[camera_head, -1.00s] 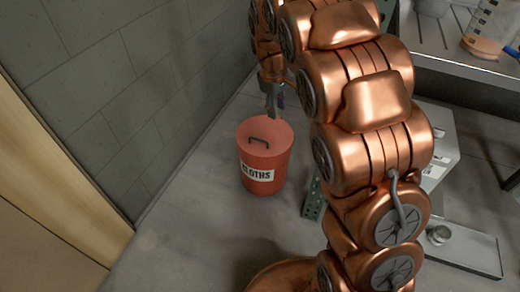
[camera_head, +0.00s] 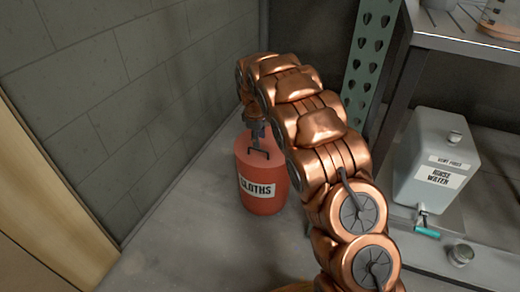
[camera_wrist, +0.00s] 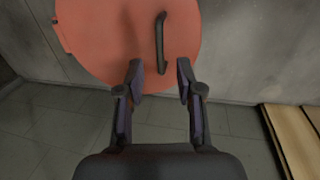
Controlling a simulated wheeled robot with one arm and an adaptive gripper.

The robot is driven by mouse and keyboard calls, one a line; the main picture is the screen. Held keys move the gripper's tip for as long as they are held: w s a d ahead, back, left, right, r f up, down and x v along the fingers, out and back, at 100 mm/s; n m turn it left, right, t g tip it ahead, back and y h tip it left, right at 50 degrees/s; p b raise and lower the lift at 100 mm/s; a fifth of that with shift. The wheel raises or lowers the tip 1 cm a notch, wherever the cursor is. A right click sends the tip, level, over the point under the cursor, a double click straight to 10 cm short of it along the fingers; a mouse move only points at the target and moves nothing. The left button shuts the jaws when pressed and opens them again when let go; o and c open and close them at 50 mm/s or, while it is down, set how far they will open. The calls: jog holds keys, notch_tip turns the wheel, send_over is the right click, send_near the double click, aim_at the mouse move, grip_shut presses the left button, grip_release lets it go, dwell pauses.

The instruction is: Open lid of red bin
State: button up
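The red bin (camera_head: 262,195) stands upright on the floor by the wall, with a white label reading "CLOTHS" on its front. Its round red lid (camera_wrist: 105,35) is flat on top and looks shut. A dark bar handle (camera_head: 259,153) stands on the lid; in the wrist view the handle (camera_wrist: 160,43) lies just beyond my fingertips. My gripper (camera_wrist: 160,70) is open and empty, its two fingers spread either side of the handle's near end. In the head view my gripper (camera_head: 257,132) is just above the lid, partly hidden by my arm.
A grey wall (camera_head: 110,90) runs close along the bin's left side. A wooden panel (camera_head: 45,210) stands at the left. Floor in front of the bin is clear.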

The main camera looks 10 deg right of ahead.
aim_at(260, 150)
jog(key=f, duration=0.1)
jog(key=f+b, duration=0.1)
jog(key=f, duration=0.3)
jog(key=shift+w+d+f+b, duration=0.15)
jog(key=shift+w+d+b, duration=0.15)
jog(key=shift+w+b, duration=0.1)
grip_shut()
